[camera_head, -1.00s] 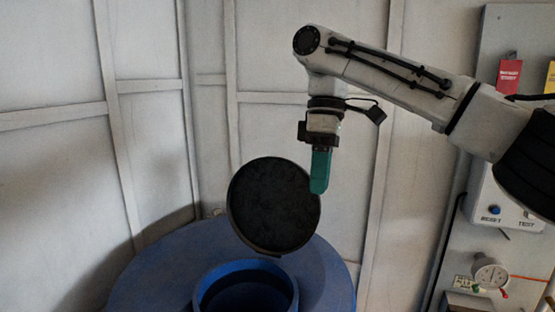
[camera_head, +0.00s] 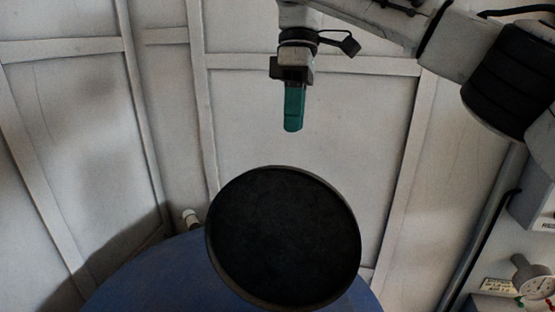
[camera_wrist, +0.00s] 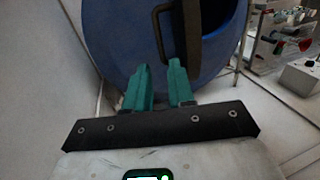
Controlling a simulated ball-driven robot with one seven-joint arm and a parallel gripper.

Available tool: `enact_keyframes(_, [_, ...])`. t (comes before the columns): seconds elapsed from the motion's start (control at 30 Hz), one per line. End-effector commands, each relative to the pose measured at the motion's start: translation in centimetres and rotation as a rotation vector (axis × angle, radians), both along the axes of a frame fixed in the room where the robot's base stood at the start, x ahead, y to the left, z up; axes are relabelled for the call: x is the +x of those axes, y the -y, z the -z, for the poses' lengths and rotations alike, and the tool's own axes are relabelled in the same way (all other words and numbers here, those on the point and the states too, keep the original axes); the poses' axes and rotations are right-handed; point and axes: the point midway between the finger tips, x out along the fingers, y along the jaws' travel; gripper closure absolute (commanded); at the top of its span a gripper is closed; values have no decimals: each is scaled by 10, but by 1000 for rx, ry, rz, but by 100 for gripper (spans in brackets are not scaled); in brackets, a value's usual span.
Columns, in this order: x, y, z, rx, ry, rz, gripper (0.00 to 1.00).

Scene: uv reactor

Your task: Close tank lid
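The tank lid (camera_head: 285,238) is a black round disc, standing tilted up over the blue tank (camera_head: 150,275) in the head view. My gripper (camera_head: 293,128) has teal fingers pointing down and is above the lid's top edge, apart from it in the picture. In the wrist view the fingers (camera_wrist: 159,66) are spread with an empty gap between them. Beyond them the lid (camera_wrist: 192,40) shows nearly edge-on as a dark strip, with a curved handle (camera_wrist: 156,22) on its left side. The tank opening (camera_wrist: 218,15) is right of the strip; the lid hides it in the head view.
Pale panelled walls (camera_head: 300,100) stand close behind the tank. A gauge (camera_head: 533,275) is at the lower right of the head view. Equipment with a red knob (camera_wrist: 305,44) is at the right of the wrist view.

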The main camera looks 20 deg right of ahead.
Motion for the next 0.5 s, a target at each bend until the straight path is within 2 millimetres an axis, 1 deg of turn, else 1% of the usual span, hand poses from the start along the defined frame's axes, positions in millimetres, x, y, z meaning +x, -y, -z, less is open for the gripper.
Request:
enact_keyframes(0.17, [-3,-2,15,2,-3,-3,77])
enact_keyframes(0.4, [-12,-8,56,4,-3,-4,77])
enact_keyframes(0.47, [-14,-8,62,0,0,0,77])
enact_keyframes(0.5, [-16,-9,69,-1,-1,0,77])
